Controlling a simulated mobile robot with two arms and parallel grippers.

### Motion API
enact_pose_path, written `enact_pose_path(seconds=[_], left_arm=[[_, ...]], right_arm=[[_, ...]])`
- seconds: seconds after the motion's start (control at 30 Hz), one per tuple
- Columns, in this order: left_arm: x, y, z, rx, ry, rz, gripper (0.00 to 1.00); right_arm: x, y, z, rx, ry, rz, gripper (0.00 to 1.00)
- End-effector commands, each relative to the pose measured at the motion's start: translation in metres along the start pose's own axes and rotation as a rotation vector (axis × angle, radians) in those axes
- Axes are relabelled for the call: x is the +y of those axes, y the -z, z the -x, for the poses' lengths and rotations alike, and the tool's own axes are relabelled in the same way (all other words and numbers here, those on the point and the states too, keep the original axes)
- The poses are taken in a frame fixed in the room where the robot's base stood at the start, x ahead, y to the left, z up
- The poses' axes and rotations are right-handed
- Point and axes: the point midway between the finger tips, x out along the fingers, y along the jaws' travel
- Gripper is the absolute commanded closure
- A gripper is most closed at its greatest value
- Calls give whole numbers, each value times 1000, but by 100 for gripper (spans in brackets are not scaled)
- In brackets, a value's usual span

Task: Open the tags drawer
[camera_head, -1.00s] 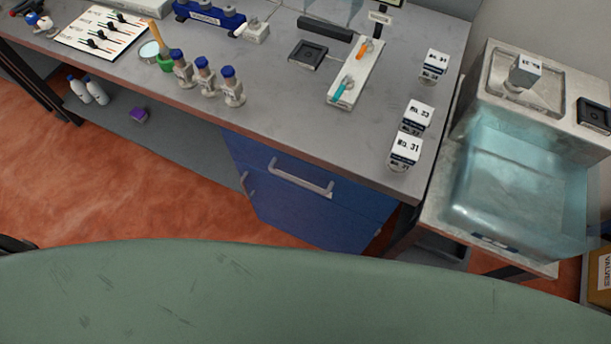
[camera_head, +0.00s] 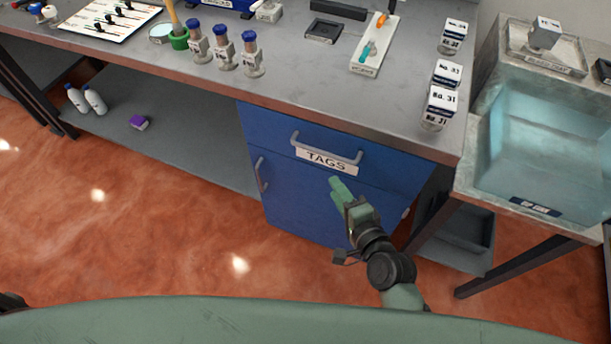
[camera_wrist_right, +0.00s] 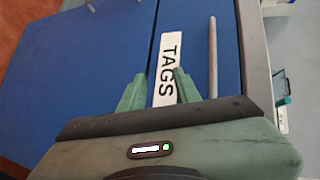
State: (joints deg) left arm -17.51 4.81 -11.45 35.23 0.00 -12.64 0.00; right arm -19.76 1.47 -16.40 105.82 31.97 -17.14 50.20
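The blue tags drawer (camera_head: 388,167) is under the workbench and is shut. It has a grey bar handle (camera_head: 326,147) and a white "TAGS" label (camera_head: 327,160) below the handle. My right gripper (camera_head: 338,186) is in front of the cabinet, a little below the label. In the right wrist view the gripper's green fingers (camera_wrist_right: 156,84) are apart with nothing between them. They point at the label (camera_wrist_right: 168,68), and the handle (camera_wrist_right: 213,58) lies to their right, not touched. My left gripper is not in view.
Below the drawer is a blue cabinet door (camera_head: 295,203) with its own handle (camera_head: 262,174). The workbench top (camera_head: 300,92) overhangs above and holds bottles and boxes.

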Motion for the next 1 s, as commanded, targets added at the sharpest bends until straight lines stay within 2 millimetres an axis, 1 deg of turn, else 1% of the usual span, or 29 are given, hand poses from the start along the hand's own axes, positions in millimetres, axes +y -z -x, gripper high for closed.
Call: enact_pose_path(seconds=[0.03,0.1,0.2,0.23,0.3,0.37,0.47,0.6,0.7,0.83,1.0], left_arm=[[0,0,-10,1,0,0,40],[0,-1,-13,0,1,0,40],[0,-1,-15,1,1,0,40],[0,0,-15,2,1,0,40],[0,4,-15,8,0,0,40],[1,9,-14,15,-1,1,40],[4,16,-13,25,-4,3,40],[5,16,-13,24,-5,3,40],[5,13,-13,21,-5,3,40],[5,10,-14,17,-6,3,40],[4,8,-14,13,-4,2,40]], right_arm=[[-20,-1,1,-4,55,-50,67],[-44,-2,6,-12,108,-107,67],[-65,-3,10,-22,151,-156,67],[-69,-3,10,-23,159,-164,67],[-74,-3,6,-25,166,-171,67],[-75,-3,0,-25,166,-172,67],[-78,-4,-16,-25,166,-172,67],[-82,-3,-39,-25,165,-169,67],[-82,-3,-52,-24,164,-168,67],[-84,-4,-62,-24,164,-168,67],[-84,-4,-65,-24,162,-168,67]])
